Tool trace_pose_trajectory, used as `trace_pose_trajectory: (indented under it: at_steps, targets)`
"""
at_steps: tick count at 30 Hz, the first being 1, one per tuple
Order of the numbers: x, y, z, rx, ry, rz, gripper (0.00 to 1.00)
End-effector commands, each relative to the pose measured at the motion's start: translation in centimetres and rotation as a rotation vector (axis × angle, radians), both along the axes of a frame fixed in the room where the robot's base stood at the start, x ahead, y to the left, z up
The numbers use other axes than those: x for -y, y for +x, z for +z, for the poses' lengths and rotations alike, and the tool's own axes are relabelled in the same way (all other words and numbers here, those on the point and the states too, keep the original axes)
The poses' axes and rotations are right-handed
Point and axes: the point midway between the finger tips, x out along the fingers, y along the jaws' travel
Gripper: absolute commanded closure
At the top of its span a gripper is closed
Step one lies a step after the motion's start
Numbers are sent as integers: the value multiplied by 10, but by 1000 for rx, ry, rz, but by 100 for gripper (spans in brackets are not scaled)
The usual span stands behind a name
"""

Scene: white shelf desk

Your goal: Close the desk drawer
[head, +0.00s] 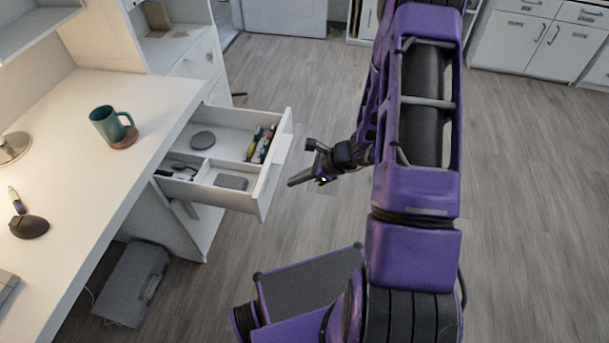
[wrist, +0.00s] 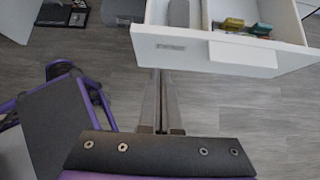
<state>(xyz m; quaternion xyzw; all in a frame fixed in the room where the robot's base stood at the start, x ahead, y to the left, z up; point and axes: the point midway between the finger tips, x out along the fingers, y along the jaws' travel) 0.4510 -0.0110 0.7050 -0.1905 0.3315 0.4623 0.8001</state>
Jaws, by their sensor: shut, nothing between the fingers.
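The white desk drawer (head: 277,168) is pulled out from the white desk (head: 95,190). It holds a dark round object, pens or markers and a grey box in separate compartments. My gripper (head: 291,183) is outside the drawer, to the right of its front panel, with its fingers shut and empty. In the wrist view the drawer front (wrist: 215,53) crosses the top, and the shut fingers (wrist: 159,78) reach to its lower edge. I cannot tell whether the fingertips touch the panel.
A teal mug (head: 107,124) stands on a brown coaster on the desktop. A dark rounded object (head: 28,227) lies near the left edge. A grey box (head: 132,283) is on the floor under the desk. The wood floor right of the drawer is clear except for my arm and base.

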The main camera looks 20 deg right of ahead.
Motion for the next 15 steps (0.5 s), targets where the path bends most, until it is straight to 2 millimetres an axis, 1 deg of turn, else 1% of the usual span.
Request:
trace_pose_trajectory:
  at_steps: [1,5,9,15]
  targets:
    - [-9,4,-11,-2,2,3,100]
    - [-24,13,-30,-1,1,1,100]
    - [-43,25,-27,2,-1,4,100]
    - [-56,33,-27,2,-1,1,100]
